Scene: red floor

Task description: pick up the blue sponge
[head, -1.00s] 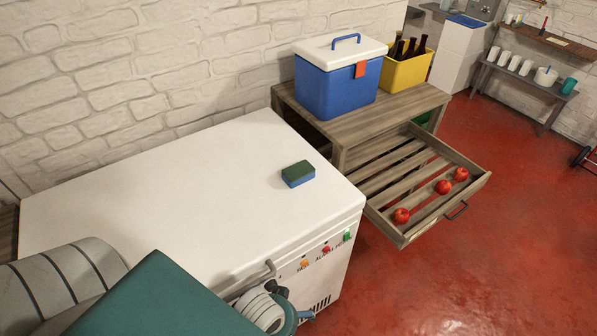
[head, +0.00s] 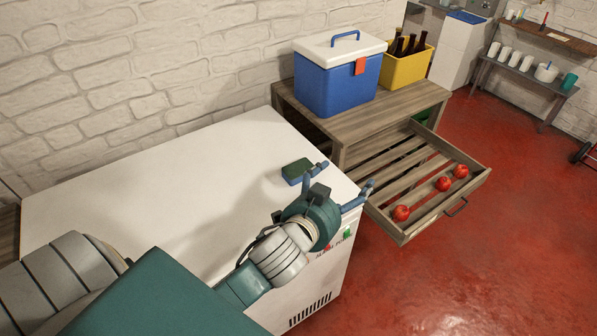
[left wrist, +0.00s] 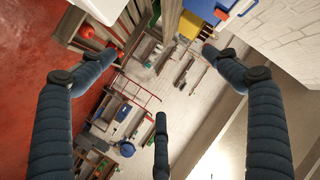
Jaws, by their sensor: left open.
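The sponge (head: 295,172), dark green on top and blue below, lies flat on the white chest freezer (head: 190,185) near its right end. My left gripper (head: 345,178) is open and empty at the freezer's right end, to the right of the sponge. One blue finger shows just beside the sponge in the head view; I cannot tell whether it touches. In the left wrist view my left gripper (left wrist: 162,72) has its dark fingers spread wide, and the sponge is not seen there. My right gripper is not in view.
A wooden table (head: 395,115) beside the freezer bears a blue cooler (head: 335,85) and a yellow crate (head: 405,72) with bottles. Its open slatted drawer (head: 415,185) holds red apples (head: 443,184). A white brick wall stands behind. The freezer's left top is clear.

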